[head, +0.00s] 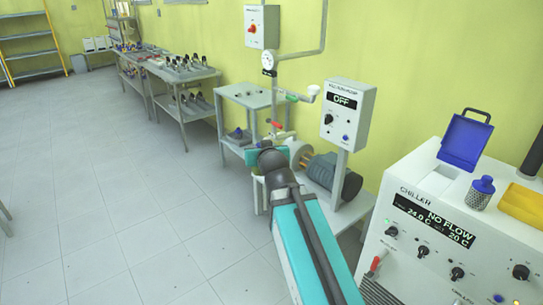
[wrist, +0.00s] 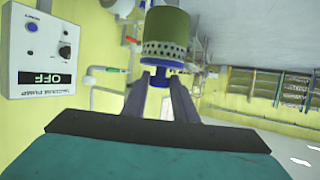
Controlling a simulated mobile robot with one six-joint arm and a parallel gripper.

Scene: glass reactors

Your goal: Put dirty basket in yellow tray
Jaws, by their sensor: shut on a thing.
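My gripper (wrist: 161,80) is shut on the blue knob of the dirty basket (wrist: 166,26). In the wrist view, which looks upside down, the basket has a perforated metal band and a dull olive-green part beyond it, farther from the fingers. It is held in free air. In the head view my arm reaches forward to the vacuum pump area, and its wrist hides the gripper and the held basket. The yellow tray (head: 522,204) is on top of the chiller at the right edge, partly cut off. It is far from the gripper.
On the chiller (head: 440,235) stand a grey mesh basket (head: 480,197) with a blue top, left of the yellow tray, and a blue open piece (head: 464,140). The vacuum pump box (head: 348,115) and pump motor (head: 332,175) are near my arm. The floor at left is clear.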

